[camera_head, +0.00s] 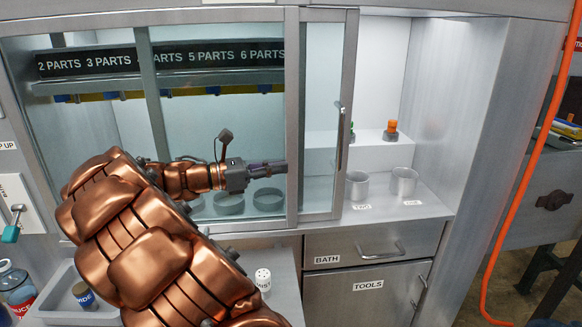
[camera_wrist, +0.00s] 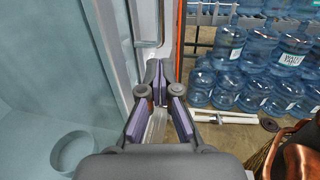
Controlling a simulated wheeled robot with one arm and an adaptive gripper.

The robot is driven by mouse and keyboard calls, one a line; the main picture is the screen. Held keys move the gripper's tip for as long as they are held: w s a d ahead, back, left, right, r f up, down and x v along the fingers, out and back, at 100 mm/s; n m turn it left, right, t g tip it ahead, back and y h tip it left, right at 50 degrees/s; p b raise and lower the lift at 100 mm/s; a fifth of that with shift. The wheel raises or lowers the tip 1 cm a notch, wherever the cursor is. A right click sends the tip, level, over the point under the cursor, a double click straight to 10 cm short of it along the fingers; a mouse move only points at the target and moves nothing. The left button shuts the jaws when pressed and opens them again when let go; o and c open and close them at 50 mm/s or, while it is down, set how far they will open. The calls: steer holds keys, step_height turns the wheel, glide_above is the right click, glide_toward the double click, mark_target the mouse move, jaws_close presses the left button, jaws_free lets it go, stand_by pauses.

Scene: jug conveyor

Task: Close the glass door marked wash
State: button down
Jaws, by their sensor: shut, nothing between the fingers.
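The sliding glass door (camera_head: 349,70) has a grey metal frame and a dark vertical handle (camera_head: 340,137) near its right edge. The cabinet is open to the right of that edge. I cannot read a "wash" mark on any glass. My gripper (camera_head: 284,166) is shut and empty, in front of the glass and pointing right, left of the handle. In the wrist view, the shut fingers (camera_wrist: 154,72) point along the glass and a pale door frame (camera_wrist: 147,22). I cannot tell whether they touch it.
Two metal cups (camera_head: 404,182) and an orange-topped item (camera_head: 390,131) stand in the open bay. Below are a BATH drawer (camera_head: 335,247) and a TOOLS cupboard (camera_head: 350,297). An orange hose (camera_head: 527,160) hangs at right. Blue water jugs (camera_wrist: 230,42) fill the wrist view's right.

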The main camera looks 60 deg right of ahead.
mark_target(337, 159)
steer(key=p+x, duration=0.1)
steer(key=x, duration=1)
steer(key=shift+s+d+f, duration=0.1)
steer(key=shift+s+d, duration=0.15)
steer(key=shift+s, duration=0.05)
steer(key=shift+s+d, duration=0.2)
steer(key=shift+d, duration=0.05)
